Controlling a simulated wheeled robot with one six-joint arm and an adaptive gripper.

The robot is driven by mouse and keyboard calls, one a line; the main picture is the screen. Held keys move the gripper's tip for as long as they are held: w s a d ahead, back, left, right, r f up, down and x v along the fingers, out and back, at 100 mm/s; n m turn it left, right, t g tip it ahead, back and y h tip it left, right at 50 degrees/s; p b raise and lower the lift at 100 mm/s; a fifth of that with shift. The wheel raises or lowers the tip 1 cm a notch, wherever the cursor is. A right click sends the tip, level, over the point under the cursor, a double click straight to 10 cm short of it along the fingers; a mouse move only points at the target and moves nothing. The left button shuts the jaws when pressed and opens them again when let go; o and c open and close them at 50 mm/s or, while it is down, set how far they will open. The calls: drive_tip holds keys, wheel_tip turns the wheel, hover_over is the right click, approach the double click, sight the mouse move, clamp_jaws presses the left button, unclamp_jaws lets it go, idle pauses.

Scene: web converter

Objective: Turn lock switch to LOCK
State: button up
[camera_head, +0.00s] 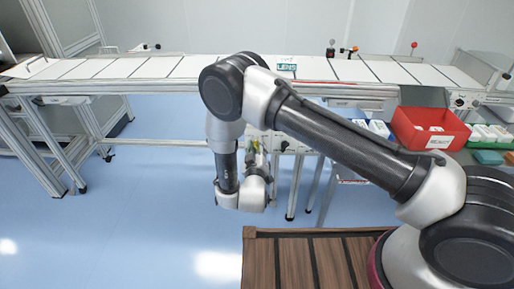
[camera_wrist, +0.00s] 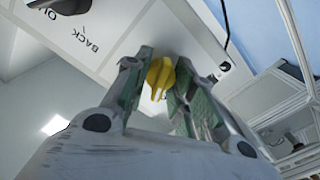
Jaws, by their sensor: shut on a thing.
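The lock switch appears as a yellow knob (camera_wrist: 160,75) on a pale panel in the wrist view. My gripper (camera_wrist: 161,86) has its two green-padded fingers on either side of the knob and is shut on it. No LOCK lettering can be read, so the knob's setting cannot be told. In the head view my gripper (camera_head: 257,152) is below the conveyor's front edge, partly hidden by my arm, with only a hint of yellow there.
A black control (camera_wrist: 64,4) sits near the "BACK" lettering on the same panel. The white conveyor (camera_head: 150,68) runs across the back. A red bin (camera_head: 425,128) stands at the right on a bench. Blue floor (camera_head: 120,210) is clear at the left.

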drive_tip(key=shift+n, duration=1.7)
drive_tip(key=o, duration=1)
drive_tip(key=shift+o, duration=0.2)
drive_tip(key=s, duration=0.7)
drive_tip(key=shift+s+a, duration=0.15)
drive_tip(key=shift+s, duration=0.15)
